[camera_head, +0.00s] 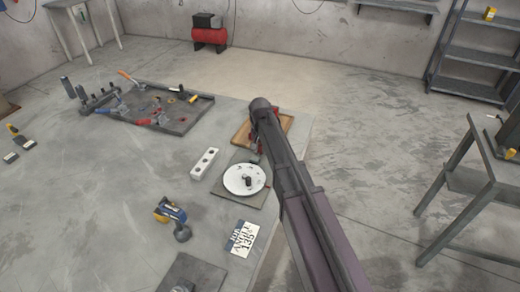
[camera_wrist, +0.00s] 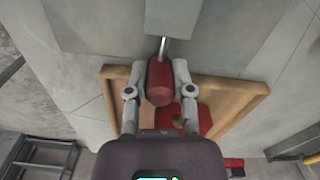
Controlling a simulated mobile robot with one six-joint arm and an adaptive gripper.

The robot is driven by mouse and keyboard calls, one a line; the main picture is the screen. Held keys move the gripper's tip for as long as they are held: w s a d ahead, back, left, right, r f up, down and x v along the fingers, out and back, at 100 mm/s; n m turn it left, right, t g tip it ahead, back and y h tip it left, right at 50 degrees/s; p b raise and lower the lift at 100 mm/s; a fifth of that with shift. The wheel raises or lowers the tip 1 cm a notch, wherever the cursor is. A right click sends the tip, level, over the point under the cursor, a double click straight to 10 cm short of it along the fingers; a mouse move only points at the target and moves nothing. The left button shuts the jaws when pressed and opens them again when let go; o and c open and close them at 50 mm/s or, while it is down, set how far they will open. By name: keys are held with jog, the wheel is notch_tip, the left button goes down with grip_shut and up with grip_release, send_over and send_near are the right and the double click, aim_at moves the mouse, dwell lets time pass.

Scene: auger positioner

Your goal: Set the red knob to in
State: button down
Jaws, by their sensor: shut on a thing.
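The red knob (camera_wrist: 158,88) is a dark red cylinder on a thin silver shaft (camera_wrist: 163,48). In the wrist view the shaft runs from the knob to a grey block (camera_wrist: 205,20) at the top. My gripper (camera_wrist: 158,72) has one grey finger on each side of the knob and is shut on it. In the head view my arm reaches over the table's right side, and my gripper and the knob are mostly hidden behind it.
A wooden tray (camera_wrist: 232,92) with a red piece (camera_wrist: 200,117) lies below the gripper. A white round dial (camera_head: 238,187), a white holed block (camera_head: 205,163) and a blue-yellow drill (camera_head: 172,216) are nearby. A card reading "IDX ANGLE 135°" (camera_head: 243,238) lies toward the front.

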jog(key=shift+s+a, duration=0.2)
jog(key=shift+s, duration=0.3)
jog(key=shift+s+a, duration=0.15)
jog(key=shift+s, duration=0.35)
jog(key=shift+c, duration=2.4)
grip_release()
jog(key=shift+w, duration=0.15)
